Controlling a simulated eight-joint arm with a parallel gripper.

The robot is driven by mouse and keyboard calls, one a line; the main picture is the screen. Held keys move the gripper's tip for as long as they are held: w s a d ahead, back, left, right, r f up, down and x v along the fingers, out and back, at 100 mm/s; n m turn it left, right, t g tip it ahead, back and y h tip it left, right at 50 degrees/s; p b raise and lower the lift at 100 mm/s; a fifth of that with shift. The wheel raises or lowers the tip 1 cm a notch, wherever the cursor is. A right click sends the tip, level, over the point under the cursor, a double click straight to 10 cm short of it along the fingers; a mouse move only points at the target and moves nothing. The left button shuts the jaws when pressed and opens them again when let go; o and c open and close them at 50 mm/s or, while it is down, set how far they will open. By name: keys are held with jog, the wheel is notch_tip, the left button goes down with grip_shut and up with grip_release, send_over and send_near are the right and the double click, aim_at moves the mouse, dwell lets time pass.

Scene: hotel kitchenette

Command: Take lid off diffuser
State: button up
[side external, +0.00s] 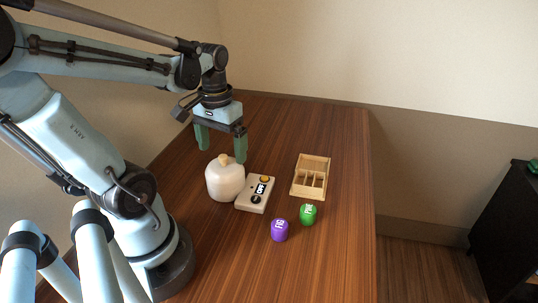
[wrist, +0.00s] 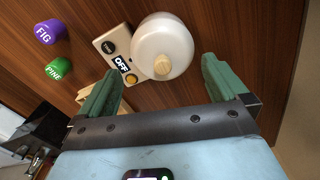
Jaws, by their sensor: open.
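The diffuser (side external: 225,182) is a round white body on the wooden table, with a small wooden knob (side external: 224,158) on its lid. In the wrist view the diffuser (wrist: 160,38) shows beyond the fingertips, with the knob (wrist: 163,66) between the line of the two fingers. My gripper (side external: 221,155) has two green fingers, spread apart and empty. It hangs above and behind the diffuser in the side view; the fingers also show in the wrist view (wrist: 158,75). I see no contact with the knob.
A control box (side external: 255,194) marked OFF sits beside the diffuser. A purple FIG container (side external: 279,231) and a green PINE container (side external: 308,215) stand nearby. A wooden tray with compartments (side external: 296,188) lies to the right. The table's right part is clear.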

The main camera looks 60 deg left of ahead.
aim_at(222, 156)
jog(key=shift+a+f, duration=0.15)
jog(key=shift+f, duration=2.6)
jog(key=c, duration=0.7)
jog(key=shift+r, duration=0.15)
